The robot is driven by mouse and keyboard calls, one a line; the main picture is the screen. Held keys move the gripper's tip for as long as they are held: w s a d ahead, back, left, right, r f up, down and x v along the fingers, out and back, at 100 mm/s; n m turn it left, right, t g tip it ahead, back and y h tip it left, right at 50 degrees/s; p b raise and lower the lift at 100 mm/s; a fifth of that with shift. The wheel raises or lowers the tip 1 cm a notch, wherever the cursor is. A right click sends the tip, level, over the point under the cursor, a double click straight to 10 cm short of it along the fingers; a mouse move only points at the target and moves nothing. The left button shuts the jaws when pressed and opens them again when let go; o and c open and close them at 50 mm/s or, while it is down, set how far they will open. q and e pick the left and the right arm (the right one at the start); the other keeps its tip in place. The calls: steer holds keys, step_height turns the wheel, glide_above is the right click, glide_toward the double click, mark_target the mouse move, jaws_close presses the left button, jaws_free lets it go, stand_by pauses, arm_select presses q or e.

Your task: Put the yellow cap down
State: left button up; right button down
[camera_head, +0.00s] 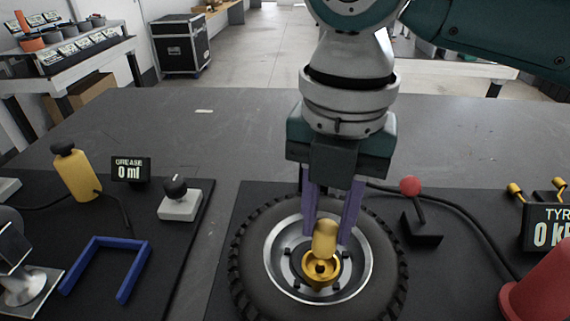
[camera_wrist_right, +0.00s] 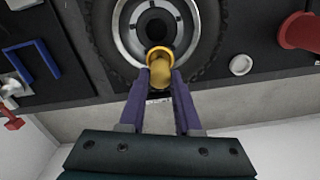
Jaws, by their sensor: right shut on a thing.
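The yellow cap (camera_head: 325,238) has a rounded body and a wider open ring at one end. My right gripper (camera_head: 328,235) is shut on it, with purple fingers on either side of the body. The cap hangs in front of the middle of a black-tyred wheel (camera_head: 245,262) with a silver rim. In the right wrist view the cap (camera_wrist_right: 160,72) is between the fingertips, and the wheel's dark hub hole shows just beyond its ring. I cannot tell whether the cap touches the wheel. My left gripper is not in view.
Right of the wheel are a red-knobbed lever (camera_head: 410,187), a tyre-pressure display (camera_head: 548,228) and a red cone-like object (camera_head: 545,285). Left are a yellow grease bottle (camera_head: 77,172), a grease display (camera_head: 130,170), a knob box (camera_head: 180,203) and a blue bracket (camera_head: 97,245). The table's far part is clear.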

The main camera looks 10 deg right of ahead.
mark_target(327, 227)
steer(key=shift+f, duration=1.9)
steer(key=shift+f, duration=0.1)
steer(key=c, duration=0.6)
jaws_free()
